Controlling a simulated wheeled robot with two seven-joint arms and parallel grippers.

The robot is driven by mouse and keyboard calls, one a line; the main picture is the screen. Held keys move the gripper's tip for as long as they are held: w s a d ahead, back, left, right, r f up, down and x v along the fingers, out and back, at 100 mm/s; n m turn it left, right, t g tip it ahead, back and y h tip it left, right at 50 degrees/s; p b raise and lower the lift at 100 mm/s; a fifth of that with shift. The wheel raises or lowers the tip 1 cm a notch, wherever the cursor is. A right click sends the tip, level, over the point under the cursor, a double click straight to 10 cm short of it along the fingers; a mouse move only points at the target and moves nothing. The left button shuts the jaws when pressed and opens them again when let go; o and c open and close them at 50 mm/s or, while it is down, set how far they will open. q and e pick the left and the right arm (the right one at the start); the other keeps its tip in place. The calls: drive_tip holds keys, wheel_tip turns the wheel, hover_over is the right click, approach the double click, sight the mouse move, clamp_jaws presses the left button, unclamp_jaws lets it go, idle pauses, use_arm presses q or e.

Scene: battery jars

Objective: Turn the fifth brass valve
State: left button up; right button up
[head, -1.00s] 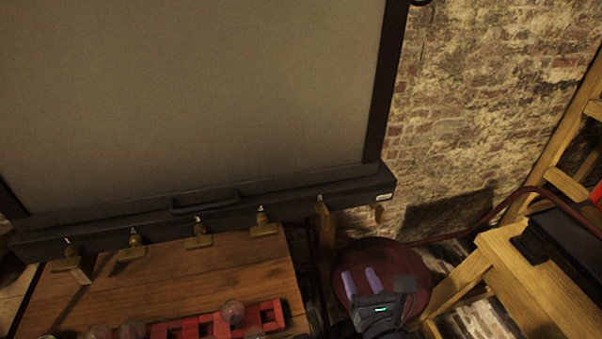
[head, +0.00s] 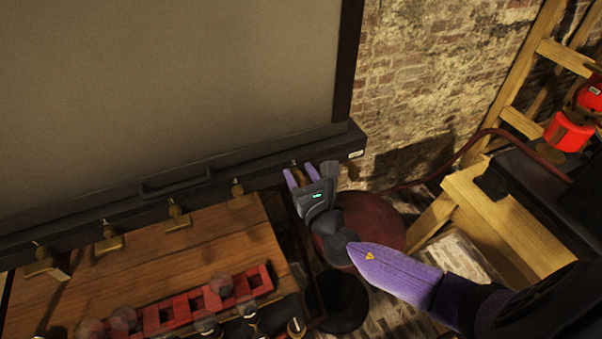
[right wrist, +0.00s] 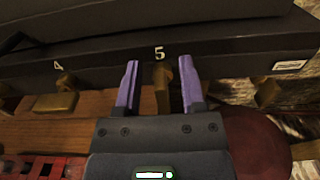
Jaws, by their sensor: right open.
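The fifth brass valve (right wrist: 162,88) hangs under the label 5 on the dark ledge in the right wrist view. My right gripper (right wrist: 158,85) is open, with one purple finger on each side of this valve. I cannot tell whether a finger touches it. In the head view the right gripper (head: 301,177) is at the ledge's right part and hides most of the fifth valve. The fourth brass valve (right wrist: 62,95) is to its left under the label 4. My left gripper is not in view.
More brass valves (head: 176,214) line the dark ledge (head: 100,215) to the left. A wooden table (head: 150,260) below holds a red rack (head: 180,308) and glass jars. A round dark red stool (head: 375,220) and a wooden ladder (head: 555,55) stand at the right.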

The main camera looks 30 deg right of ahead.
clamp_jaws()
idle(0.4)
drive_tip(key=m+b, duration=0.1)
drive_tip(key=m, duration=0.1)
drive_tip(key=d+m+b, duration=0.1)
drive_tip(key=m, duration=0.1)
drive_tip(key=shift+f+m+b, duration=0.2)
drive_tip(key=shift+m+b, duration=0.15)
drive_tip(key=shift+m, duration=0.05)
drive_tip(key=m, duration=0.1)
drive_tip(key=m+b, duration=0.1)
drive_tip(key=m, duration=0.1)
drive_tip(key=m+b, duration=0.1)
drive_tip(key=shift+d+f+m, duration=0.25)
drive_tip(key=shift+d+m, duration=0.05)
drive_tip(key=shift+d, duration=0.1)
drive_tip(key=shift+s+d+f+m+b, duration=0.1)
drive_tip(key=shift+f+m+b, duration=0.15)
drive_tip(key=shift+m, duration=1.15)
drive_tip(key=shift+w+d+f+m+b, duration=0.1)
drive_tip(key=shift+d+f+m+b, duration=0.15)
drive_tip(key=shift+m, duration=1.15)
drive_tip(key=shift+s+f+m+b, duration=0.1)
drive_tip(key=shift+f+m+b, duration=0.15)
drive_tip(key=shift+m, duration=1.15)
